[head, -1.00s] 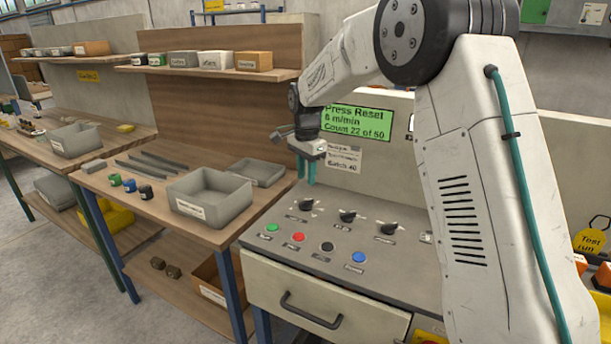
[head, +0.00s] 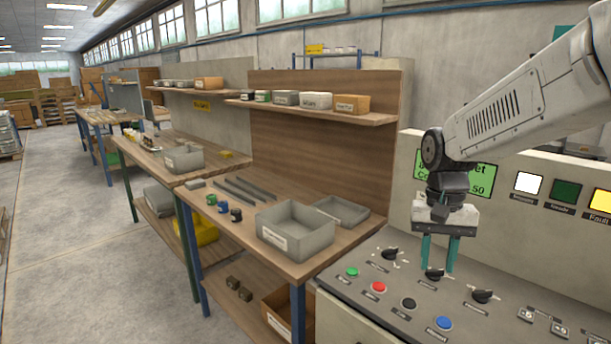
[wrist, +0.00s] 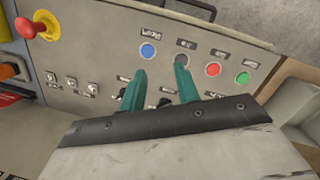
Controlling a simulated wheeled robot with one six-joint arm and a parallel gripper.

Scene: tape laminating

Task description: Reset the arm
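My gripper (head: 438,268) hangs over the control panel (head: 375,325) with its two teal fingers pointing down. The fingers are apart with nothing between them. In the head view they overlap the middle black knob (head: 434,275); whether they touch it cannot be told. In the wrist view the fingers (wrist: 160,70) point toward the row of blue (wrist: 148,50), black (wrist: 183,61), red (wrist: 213,69) and green (wrist: 242,78) buttons. The arm partly hides the green display (head: 484,180). The knobs are mostly hidden behind the fingers in the wrist view.
A wooden bench (head: 232,232) with an open grey bin (head: 295,232) stands left of the panel. White, green and yellow lamps (head: 566,191) sit on the panel's upright back. The wrist view shows a red mushroom button (wrist: 26,27) on yellow. Open floor (head: 80,260) lies at far left.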

